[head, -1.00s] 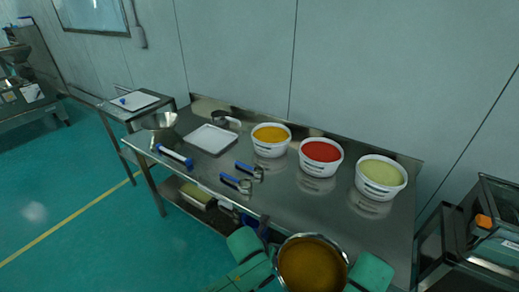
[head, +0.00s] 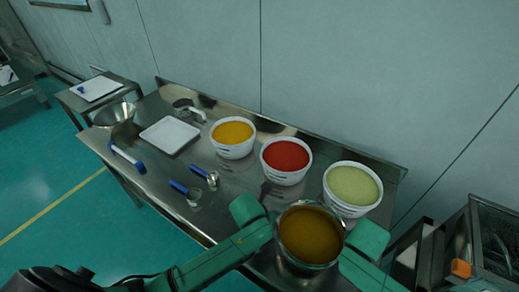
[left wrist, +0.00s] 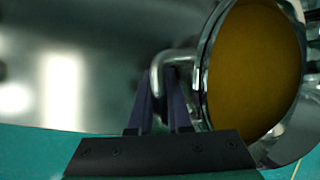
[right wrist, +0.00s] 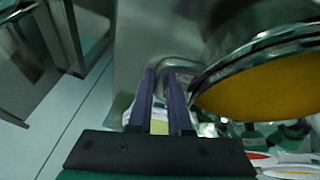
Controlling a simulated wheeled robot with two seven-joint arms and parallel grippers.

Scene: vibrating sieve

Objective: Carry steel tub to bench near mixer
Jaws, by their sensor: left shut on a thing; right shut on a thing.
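The steel tub (head: 308,268), a round shiny pan with brown-orange contents, is level in front of me at the bench's front edge. My left gripper (left wrist: 160,85) is shut on one tub handle in the left wrist view. My right gripper (right wrist: 166,85) is shut on the opposite handle in the right wrist view. In the head view, green arm ends flank the tub and the fingers are hidden. The steel bench (head: 225,205) lies beyond and under the tub. I cannot tell whether the tub touches it. I cannot make out a mixer for certain.
White tubs with yellow (head: 233,150), red (head: 286,178) and pale green (head: 352,207) contents stand along the bench. A white tray (head: 170,136), a steel bowl (head: 114,113) and blue-handled tools (head: 182,188) are to the left. Steel equipment (head: 485,235) is at right.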

